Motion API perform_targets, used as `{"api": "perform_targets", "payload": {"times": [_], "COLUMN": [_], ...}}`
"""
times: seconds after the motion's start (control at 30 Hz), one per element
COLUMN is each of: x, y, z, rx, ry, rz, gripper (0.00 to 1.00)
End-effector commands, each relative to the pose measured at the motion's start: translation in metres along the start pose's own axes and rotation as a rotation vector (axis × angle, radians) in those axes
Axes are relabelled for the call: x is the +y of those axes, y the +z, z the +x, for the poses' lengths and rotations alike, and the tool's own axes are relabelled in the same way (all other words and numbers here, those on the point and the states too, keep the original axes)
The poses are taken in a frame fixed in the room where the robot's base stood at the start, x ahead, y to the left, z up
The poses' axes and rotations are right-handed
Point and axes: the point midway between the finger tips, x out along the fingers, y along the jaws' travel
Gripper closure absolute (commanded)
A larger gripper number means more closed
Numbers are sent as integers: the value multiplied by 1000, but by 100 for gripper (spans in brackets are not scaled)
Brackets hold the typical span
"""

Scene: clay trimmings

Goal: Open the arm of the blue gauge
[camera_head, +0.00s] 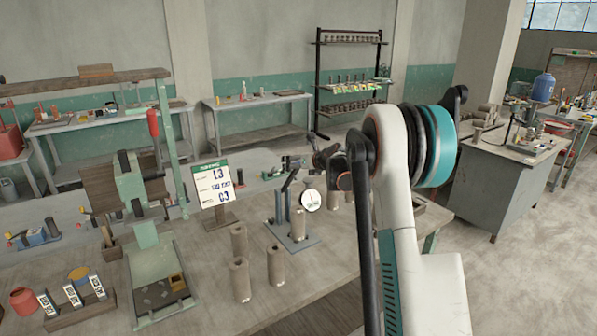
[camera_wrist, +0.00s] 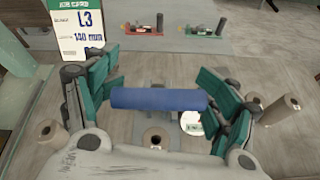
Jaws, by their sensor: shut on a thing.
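The blue gauge (camera_head: 291,240) stands on the bench in the head view, with a blue-grey base, upright posts and a round white dial. The dial (camera_wrist: 192,122) also shows in the wrist view, below and right of a blue bar (camera_wrist: 150,99). My gripper (camera_wrist: 160,98) is shut on this blue bar, which lies crosswise between its green finger pads. How the bar joins the gauge is hidden. In the head view my gripper (camera_head: 323,158) is above and behind the gauge, partly hidden by my arm.
A sign (camera_head: 214,190) stands left of the gauge. Several clay cylinders (camera_head: 240,279) stand in front of and beside it. A green press (camera_head: 135,185) is farther left. Small red (camera_wrist: 143,30) and green (camera_wrist: 202,31) fixtures lie beyond in the wrist view.

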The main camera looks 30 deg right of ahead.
Motion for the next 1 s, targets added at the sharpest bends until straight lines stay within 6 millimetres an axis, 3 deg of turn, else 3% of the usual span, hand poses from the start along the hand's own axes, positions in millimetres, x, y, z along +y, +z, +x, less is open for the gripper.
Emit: {"api": "perform_targets", "payload": {"times": [0.1, 0.4, 1.0], "x": [1, 5, 6], "y": [18, 38, 42], "z": [9, 28, 34], "rx": [-4, -4, -3], "ry": [-4, -3, -3], "rz": [0, 1, 0], "gripper": [68, 68, 70]}}
